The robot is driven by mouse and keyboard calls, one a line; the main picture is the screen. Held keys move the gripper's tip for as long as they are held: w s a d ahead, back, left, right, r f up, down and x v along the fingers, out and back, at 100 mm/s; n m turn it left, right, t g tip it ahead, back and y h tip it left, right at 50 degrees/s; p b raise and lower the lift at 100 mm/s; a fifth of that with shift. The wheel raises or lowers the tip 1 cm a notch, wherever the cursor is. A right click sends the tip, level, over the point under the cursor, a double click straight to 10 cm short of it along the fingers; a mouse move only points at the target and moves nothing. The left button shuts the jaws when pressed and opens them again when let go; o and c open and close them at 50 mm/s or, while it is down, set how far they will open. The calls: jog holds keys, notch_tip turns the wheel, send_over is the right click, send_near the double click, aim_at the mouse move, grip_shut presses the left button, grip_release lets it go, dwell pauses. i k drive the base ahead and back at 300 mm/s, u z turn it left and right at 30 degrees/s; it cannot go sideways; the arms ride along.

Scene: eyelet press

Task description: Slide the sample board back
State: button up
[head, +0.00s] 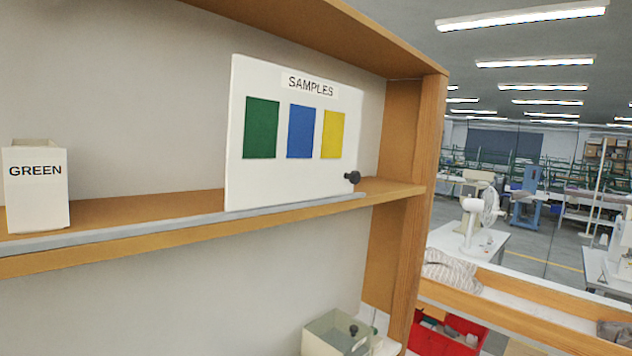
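The white sample board (275,175) stands upright at the right part of a wooden shelf, in the head view. It carries the label SAMPLES and a green, a blue and a yellow patch. A black knob (352,177) sticks out near its lower right corner. The board's lower edge is at a grey rail (140,231) that runs along the shelf's front edge. What is behind the board is hidden. My gripper is not in view.
A white box labelled GREEN (37,200) stands on the shelf at the left. The shelf between it and the board is bare. A lidded container (337,334) sits below. The cabinet's right side post (424,180) is right of the board. A red bin (440,336) is at lower right.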

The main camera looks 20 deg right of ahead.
aim_at(294, 136)
jog(key=u, duration=0.65)
jog(key=k, duration=0.85)
jog(key=u, duration=0.75)
jog(key=i, duration=0.25)
jog(key=z, duration=0.85)
jog(key=i, duration=1)
jog(key=z, duration=1.1)
jog(key=i, duration=1)
jog(key=z, duration=0.4)
